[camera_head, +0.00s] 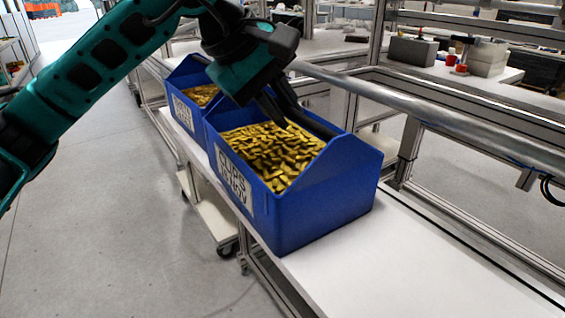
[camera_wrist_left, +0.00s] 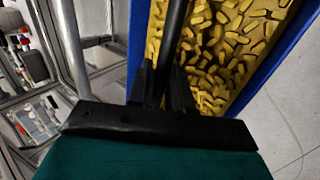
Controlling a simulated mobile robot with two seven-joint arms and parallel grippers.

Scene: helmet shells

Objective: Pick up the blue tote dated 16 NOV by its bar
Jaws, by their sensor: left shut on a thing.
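A blue tote (camera_head: 318,210) full of yellow clips stands nearest on the white bench. Its label (camera_head: 234,180) reads CLIPS above a date ending in NOV; the day is hard to read. A dark bar (camera_head: 316,126) spans its top and also shows in the left wrist view (camera_wrist_left: 173,40). My left gripper (camera_head: 280,112) reaches down over the tote and is shut on the bar. In the left wrist view its fingers (camera_wrist_left: 164,88) lie on either side of the bar. The tote looks level on the bench. My right gripper is out of view.
A second blue tote (camera_head: 187,110) of yellow clips stands just behind, close to the first. A metal rail (camera_head: 420,103) runs along the right side. The white bench (camera_head: 400,262) is clear in front.

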